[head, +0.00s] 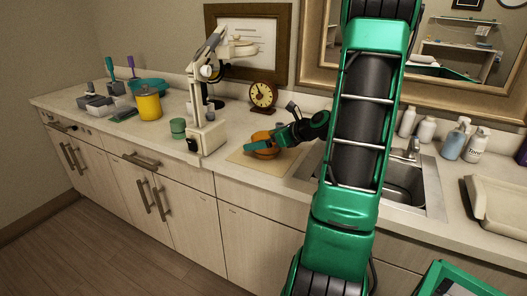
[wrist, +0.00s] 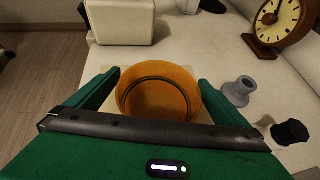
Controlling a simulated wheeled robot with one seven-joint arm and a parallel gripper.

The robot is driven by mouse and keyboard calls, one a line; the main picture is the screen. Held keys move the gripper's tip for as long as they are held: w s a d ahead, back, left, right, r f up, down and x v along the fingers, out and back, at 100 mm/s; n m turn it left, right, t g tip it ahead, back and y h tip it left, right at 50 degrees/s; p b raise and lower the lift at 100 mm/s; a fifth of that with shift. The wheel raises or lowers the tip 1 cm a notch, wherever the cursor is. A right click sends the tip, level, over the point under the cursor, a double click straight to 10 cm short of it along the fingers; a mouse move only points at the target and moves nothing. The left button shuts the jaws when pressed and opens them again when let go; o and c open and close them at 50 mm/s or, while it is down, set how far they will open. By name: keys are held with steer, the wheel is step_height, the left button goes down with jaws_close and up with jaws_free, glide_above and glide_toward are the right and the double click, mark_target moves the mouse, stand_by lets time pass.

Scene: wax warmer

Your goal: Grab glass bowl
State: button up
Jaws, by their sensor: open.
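The glass bowl (head: 265,146) is round and amber-orange, and stands upright on a pale board on the counter. In the wrist view the bowl (wrist: 159,96) is in the middle, with its lower front edge hidden by my gripper's dark bar. My gripper (wrist: 155,82) is open, with one green finger on the left side of the bowl and one on the right. In the head view my gripper (head: 258,142) reaches the bowl from the right. I cannot tell whether either finger touches the bowl.
A cream magnifier stand (head: 207,138) is left of the bowl, and a brown clock (head: 263,95) stands behind it. A small grey vase (wrist: 239,90) and a black-topped item (wrist: 290,132) are right of my gripper. The sink (head: 405,185) is to the right.

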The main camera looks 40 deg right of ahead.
steer(key=x, duration=0.2)
steer(key=shift+w+f, duration=0.1)
steer(key=shift+w, duration=0.2)
steer(key=c, duration=1.2)
steer(key=shift+r, duration=0.5)
steer(key=r, duration=0.2)
steer(key=a+r, duration=0.1)
steer(key=shift+s+r, duration=0.15)
steer(key=shift+r, duration=0.25)
steer(key=s+a+r, duration=0.4)
steer(key=a+r, duration=0.2)
steer(key=a, duration=0.4)
